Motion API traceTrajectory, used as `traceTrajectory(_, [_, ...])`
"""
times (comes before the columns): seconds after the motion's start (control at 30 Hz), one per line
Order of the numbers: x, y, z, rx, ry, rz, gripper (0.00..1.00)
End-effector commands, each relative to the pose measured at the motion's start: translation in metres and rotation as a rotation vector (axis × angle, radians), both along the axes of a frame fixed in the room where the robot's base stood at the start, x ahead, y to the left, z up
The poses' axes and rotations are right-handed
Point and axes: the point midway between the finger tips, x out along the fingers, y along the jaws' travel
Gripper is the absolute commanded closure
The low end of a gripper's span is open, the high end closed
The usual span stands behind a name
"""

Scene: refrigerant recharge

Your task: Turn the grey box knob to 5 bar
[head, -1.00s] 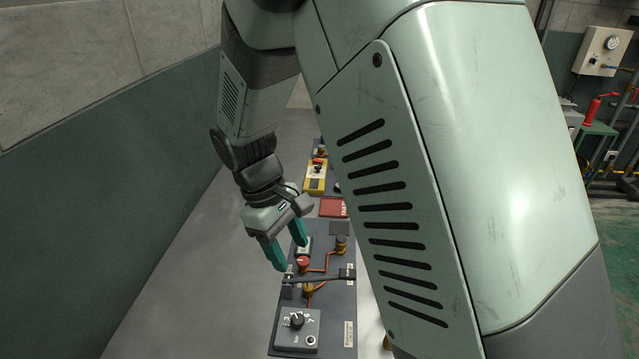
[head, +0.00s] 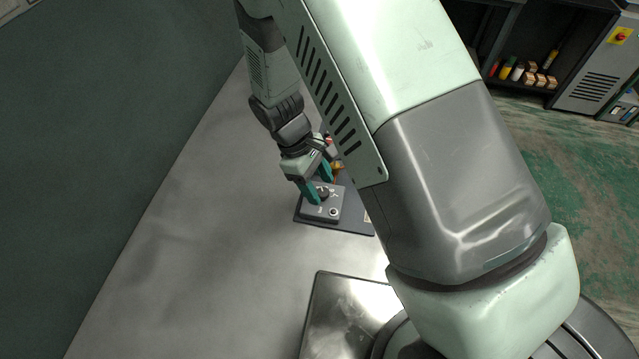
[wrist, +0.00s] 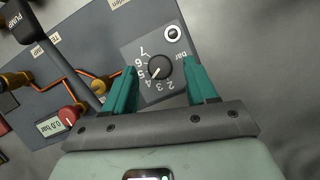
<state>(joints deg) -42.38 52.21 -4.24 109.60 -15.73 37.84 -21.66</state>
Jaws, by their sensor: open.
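The grey box (head: 322,208) lies at the near end of the dark panel. Its black round knob (wrist: 160,68) shows in the wrist view, ringed by white numbers up to 7 and the word "bar". The knob's white pointer line slants down-left, near the 4; the exact reading is hard to tell. My gripper (head: 319,188) is open over the box. In the wrist view its teal fingers lie to either side of the knob, with gaps between them and the knob. I cannot tell how far the tips are above the box.
A gauge display (wrist: 62,123) reading about 0.0 bar, a red knob (wrist: 71,116), brass fittings and orange pipes are beside the box on the panel (wrist: 70,75). A dark handle marked PUMP (wrist: 27,22) is at upper left. The grey table (head: 215,215) left of the panel is clear.

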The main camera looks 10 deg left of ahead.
Motion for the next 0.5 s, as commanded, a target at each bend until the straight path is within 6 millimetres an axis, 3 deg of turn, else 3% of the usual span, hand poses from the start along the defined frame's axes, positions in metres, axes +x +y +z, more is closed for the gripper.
traceTrajectory(0.37, [-0.0007,-0.0034,-0.008,0.0,-0.001,-0.001,0.43])
traceTrajectory(0.5, [-0.0008,-0.0034,-0.0079,0.001,-0.001,-0.001,0.6])
